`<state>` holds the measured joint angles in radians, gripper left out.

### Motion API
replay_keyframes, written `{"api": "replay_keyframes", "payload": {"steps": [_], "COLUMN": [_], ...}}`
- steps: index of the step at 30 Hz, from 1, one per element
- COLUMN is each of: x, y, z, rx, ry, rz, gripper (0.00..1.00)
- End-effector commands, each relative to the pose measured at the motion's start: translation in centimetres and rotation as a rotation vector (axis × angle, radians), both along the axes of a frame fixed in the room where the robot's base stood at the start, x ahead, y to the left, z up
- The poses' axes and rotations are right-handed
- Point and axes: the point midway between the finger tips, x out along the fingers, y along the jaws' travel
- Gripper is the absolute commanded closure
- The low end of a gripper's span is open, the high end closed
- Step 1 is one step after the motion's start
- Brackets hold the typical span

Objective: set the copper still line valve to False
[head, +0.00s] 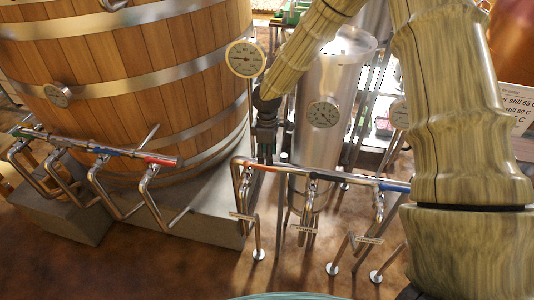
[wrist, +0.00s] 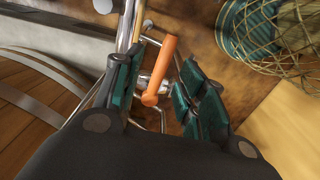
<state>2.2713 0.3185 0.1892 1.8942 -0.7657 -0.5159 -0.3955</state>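An orange valve handle (wrist: 160,72) shows in the wrist view, on a metal fitting by a pipe (wrist: 128,25). It lies slantwise between the two teal-padded fingers of my gripper (wrist: 164,62). The fingers are apart, with small gaps beside the handle; I see no clear contact. In the head view my dark gripper (head: 265,130) points down at the left part of the right-hand pipe line (head: 335,177). No readable label shows which valve is the copper still line's.
A big wooden vat (head: 130,75) stands at left, with another pipe line (head: 100,150) before it. A steel cylinder (head: 325,95) with a gauge (head: 323,113) stands behind the right line. A wire basket (wrist: 290,40) is at right in the wrist view. Brown floor (head: 180,275) is open in front.

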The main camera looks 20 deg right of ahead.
Motion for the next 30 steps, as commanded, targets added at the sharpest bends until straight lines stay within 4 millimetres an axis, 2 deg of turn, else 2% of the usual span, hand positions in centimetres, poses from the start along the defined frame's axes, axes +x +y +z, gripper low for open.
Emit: {"api": "replay_keyframes", "payload": {"steps": [5, 30], "x": [-0.18, -0.65], "y": [0.1, 0.38], "z": [-0.17, 0.15], "rx": [-0.004, -0.026], "ry": [0.006, 0.016], "rz": [-0.249, -1.854], "gripper": [0.6, 0.6]}}
